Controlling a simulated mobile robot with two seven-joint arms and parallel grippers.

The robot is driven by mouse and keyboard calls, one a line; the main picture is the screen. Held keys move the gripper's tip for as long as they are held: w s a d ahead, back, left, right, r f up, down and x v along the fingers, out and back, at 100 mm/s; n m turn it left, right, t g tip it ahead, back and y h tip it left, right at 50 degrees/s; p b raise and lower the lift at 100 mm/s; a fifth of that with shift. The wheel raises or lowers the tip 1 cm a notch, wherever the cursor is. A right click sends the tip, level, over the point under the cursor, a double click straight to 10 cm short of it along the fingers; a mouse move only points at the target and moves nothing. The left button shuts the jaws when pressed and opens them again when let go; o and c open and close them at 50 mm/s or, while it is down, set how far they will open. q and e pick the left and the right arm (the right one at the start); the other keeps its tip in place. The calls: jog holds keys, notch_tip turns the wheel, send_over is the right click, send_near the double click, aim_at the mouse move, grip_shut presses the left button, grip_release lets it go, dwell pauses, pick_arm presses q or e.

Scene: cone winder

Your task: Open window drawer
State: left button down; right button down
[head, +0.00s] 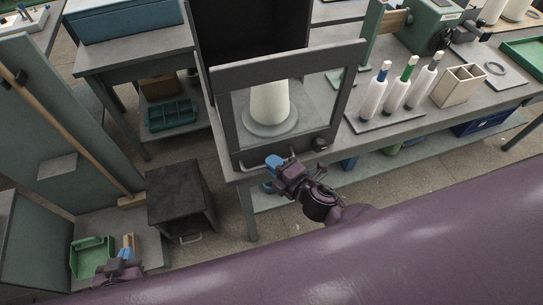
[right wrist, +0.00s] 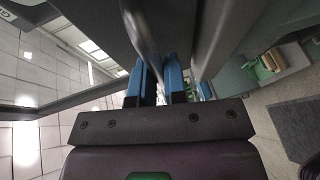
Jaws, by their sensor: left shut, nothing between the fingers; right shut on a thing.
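The window drawer (head: 222,116) has a dark grey frame around a clear pane at the front of the workbench. A white cone on a round grey disc (head: 270,108) shows through the pane. A metal bar handle (head: 254,165) runs along the drawer's lower edge, and it also shows in the right wrist view (right wrist: 143,32). My right gripper (head: 274,164) is shut on this handle; its blue fingers (right wrist: 160,82) are around the bar. My left gripper (head: 125,258) is shut and empty at lower left, near a green bin and away from the drawer.
A dark cabinet (head: 180,194) stands left of the drawer, near floor level. Several tubes (head: 374,92) and a wooden divided box (head: 459,86) stand on the bench at right. The green bin (head: 92,257) is at lower left. My purple arm covers the lower right.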

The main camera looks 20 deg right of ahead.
jog(key=shift+s, duration=0.1)
jog(key=c, duration=1.2)
grip_release()
jog(key=v, duration=1)
jog(key=shift+s+d+b, duration=0.2)
jog(key=shift+s+b, duration=0.15)
jog(key=s+d+f+m+g+h, duration=0.1)
jog(key=d+f+m+h, duration=0.1)
jog(key=m, duration=0.5)
jog(key=s+d+f+m+g+h, duration=0.1)
jog(key=d+m+h, duration=0.1)
jog(key=d+m, duration=0.3)
jog(key=s+d+f+m+h, duration=0.1)
jog(key=d+f+m+h, duration=0.1)
jog(key=m, duration=0.7)
jog(key=shift+s+d+f+g+h, duration=0.1)
jog(key=shift+d+f+g+h, duration=0.1)
jog(key=shift+d, duration=0.25)
jog(key=shift+s+d+f+g+h, duration=0.1)
jog(key=shift+d+f+g+h, duration=0.1)
jog(key=shift+d, duration=0.25)
